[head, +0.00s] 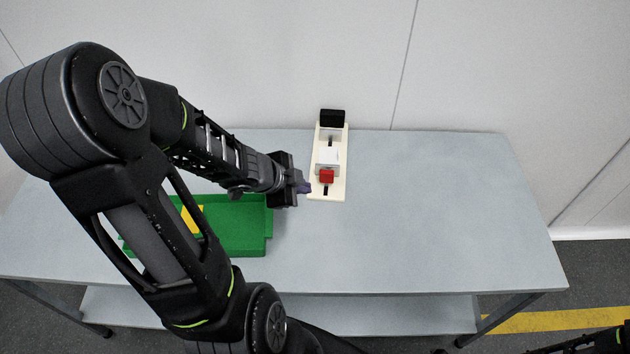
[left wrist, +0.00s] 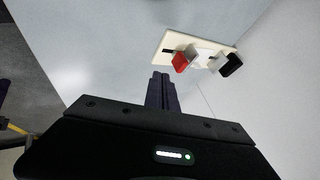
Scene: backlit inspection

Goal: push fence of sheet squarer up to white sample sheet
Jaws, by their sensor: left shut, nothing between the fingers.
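The sheet squarer (head: 340,185) is a cream board with a dark slot on the table, a black block (head: 332,118) at its far end. A white upright fence (head: 328,157) with a red block (head: 327,176) on its near side stands over the slot. In the left wrist view the red block (left wrist: 180,62) and the black block (left wrist: 231,65) show, with a pale upright piece (left wrist: 214,62) beside the black one, possibly the white sample sheet. My left gripper (head: 305,188) is shut and empty, just left of the board's near end; its fingers (left wrist: 161,80) point toward the board.
A green tray (head: 268,225) with a yellow item (head: 192,218) lies left of the squarer, partly behind my left arm. The grey table (head: 440,220) is clear to the right. A white wall (head: 290,60) rises behind its far edge.

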